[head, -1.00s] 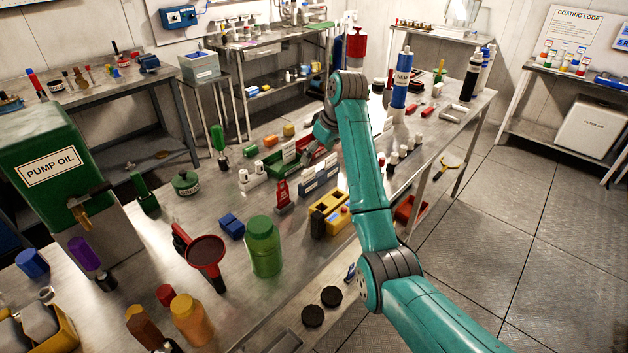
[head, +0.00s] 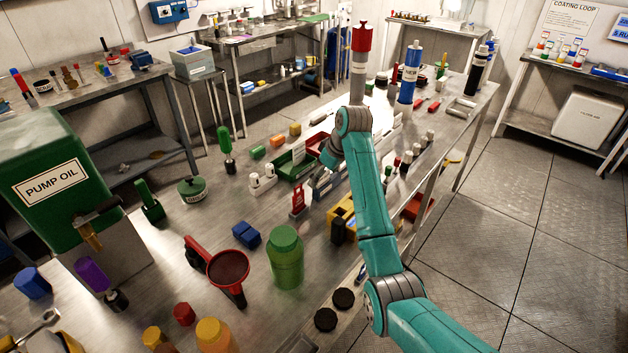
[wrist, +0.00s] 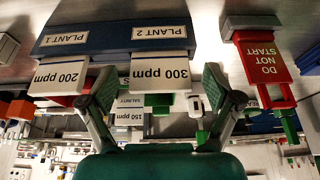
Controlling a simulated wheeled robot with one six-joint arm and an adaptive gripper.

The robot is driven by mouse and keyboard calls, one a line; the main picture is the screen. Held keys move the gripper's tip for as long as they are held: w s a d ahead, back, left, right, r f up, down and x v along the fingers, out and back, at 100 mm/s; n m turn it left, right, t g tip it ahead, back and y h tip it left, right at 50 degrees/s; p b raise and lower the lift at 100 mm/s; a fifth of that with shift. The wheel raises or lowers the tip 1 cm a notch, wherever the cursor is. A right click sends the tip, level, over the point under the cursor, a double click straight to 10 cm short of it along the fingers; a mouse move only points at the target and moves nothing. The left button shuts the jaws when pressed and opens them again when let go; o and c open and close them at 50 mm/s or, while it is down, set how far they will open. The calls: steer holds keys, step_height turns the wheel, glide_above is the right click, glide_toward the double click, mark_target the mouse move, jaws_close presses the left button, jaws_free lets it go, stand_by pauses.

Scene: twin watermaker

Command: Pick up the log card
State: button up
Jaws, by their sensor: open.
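No card in view is marked as a log card. In the wrist view, which is upside down, a white card reading 300 ppm (wrist: 161,70) sits in a blue holder (wrist: 112,38) labelled PLANT 1 and PLANT 2. A second card reading 200 ppm (wrist: 58,78) sits beside it in the same holder. My gripper (wrist: 160,85) is open, with one finger on each side of the 300 ppm card; I cannot tell whether they touch it. In the head view my gripper is at the blue holder, largely hidden by my arm.
A red DO NOT START tag (wrist: 260,60) stands close to my gripper; it also shows in the head view (head: 299,203). A green tray (head: 289,168) lies behind the holder. A green jar (head: 285,258) and red funnel (head: 228,268) stand nearer.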

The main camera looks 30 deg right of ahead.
steer(key=c, duration=1.1)
